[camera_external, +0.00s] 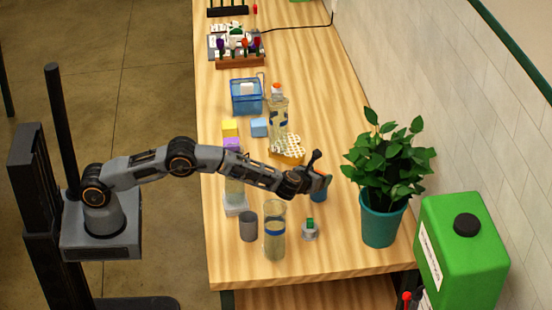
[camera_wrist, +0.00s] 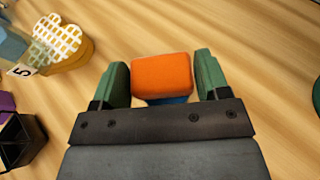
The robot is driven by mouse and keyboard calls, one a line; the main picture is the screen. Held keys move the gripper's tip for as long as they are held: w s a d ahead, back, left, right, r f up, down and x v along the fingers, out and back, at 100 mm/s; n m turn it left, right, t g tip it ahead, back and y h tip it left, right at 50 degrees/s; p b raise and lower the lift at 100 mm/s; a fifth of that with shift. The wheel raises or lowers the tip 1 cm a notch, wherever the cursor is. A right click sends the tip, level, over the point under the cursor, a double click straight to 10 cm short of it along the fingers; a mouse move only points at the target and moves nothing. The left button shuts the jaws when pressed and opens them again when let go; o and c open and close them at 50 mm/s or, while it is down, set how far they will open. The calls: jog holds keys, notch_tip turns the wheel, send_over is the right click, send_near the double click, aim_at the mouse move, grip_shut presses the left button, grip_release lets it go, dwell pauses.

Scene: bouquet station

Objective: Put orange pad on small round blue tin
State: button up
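The orange pad (camera_wrist: 162,74) lies between the two green fingers of my gripper (camera_wrist: 162,82) in the wrist view. The fingers sit close against its left and right sides and appear shut on it. The small blue tin (camera_wrist: 168,101) shows as a strip of blue just below the pad, mostly hidden by it. In the external view the blue tin (camera_external: 320,195) stands under my gripper (camera_external: 320,181), left of the plant pot. The pad is directly over the tin; whether they touch cannot be told.
A plant in a teal pot (camera_external: 381,225) stands to the right. A clear bottle (camera_external: 274,240), a grey cup (camera_external: 248,227) and a small green-topped jar (camera_external: 310,231) stand in front. Bare wood surrounds the tin.

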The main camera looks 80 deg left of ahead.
jog(key=o, duration=0.3)
jog(key=shift+o, duration=0.2)
jog(key=shift+r+p, duration=0.3)
jog(key=shift+s+d+b, duration=0.2)
jog(key=shift+d+b, duration=0.05)
jog(key=shift+b, duration=0.05)
jog(key=b+v, duration=0.1)
jog(key=v, duration=0.5)
jog(key=shift+s+d+r+b, duration=0.2)
jog(key=shift+s+d+b, duration=0.1)
jog(key=shift+b, duration=0.1)
